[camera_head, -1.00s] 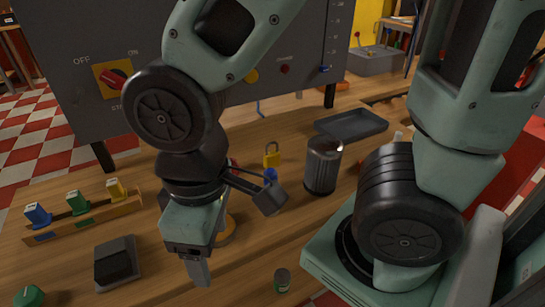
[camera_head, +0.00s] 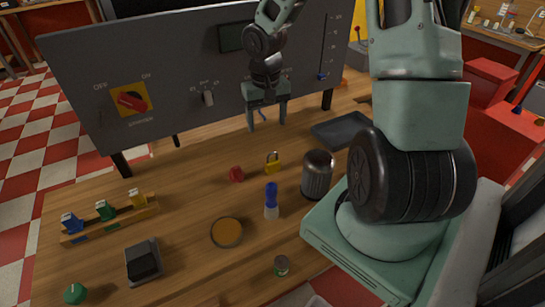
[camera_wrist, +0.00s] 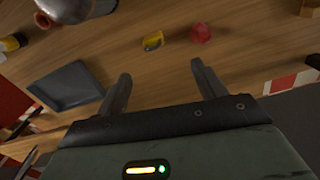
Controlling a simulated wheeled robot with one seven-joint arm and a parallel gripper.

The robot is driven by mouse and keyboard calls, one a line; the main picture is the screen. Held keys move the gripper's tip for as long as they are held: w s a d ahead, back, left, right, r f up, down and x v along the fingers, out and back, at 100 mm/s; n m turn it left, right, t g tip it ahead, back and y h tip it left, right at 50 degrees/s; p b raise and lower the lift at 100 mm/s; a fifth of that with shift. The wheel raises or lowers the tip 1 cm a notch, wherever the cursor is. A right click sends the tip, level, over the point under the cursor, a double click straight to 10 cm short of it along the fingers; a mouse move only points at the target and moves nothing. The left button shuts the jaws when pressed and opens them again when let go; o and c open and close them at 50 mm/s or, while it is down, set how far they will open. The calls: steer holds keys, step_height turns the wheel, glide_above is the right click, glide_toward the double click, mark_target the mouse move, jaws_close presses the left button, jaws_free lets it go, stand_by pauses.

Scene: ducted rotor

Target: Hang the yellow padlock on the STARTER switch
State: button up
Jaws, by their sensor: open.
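The yellow padlock (camera_head: 273,162) stands on the wooden table, left of a dark metal canister, with its shackle up. It also shows in the wrist view (camera_wrist: 153,41), beyond my fingertips. The STARTER switch (camera_head: 131,100) is a red rotary handle on a yellow plate at the left of the grey panel, with OFF and ON marked above it. My gripper (camera_head: 267,125) is open and empty, fingers pointing down, in front of the panel and behind the padlock. In the wrist view its two fingers (camera_wrist: 160,78) are spread wide apart.
A red knob-like piece (camera_head: 236,174) lies left of the padlock. The canister (camera_head: 317,175) and a dark tray (camera_head: 348,129) are to its right. A blue-and-white bottle (camera_head: 271,200) stands in front. A rack (camera_head: 110,222) holds blue, green and yellow items at left.

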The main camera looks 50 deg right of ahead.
mark_target(272, 160)
steer(key=shift+m, duration=0.3)
steer(key=f, duration=0.5)
steer(key=d+f, duration=0.1)
steer(key=f, duration=0.5)
steer(key=d+f, duration=0.1)
steer(key=f, duration=0.5)
steer(key=shift+s+f, duration=0.1)
steer(key=shift+f, duration=0.1)
steer(key=c, duration=1.1)
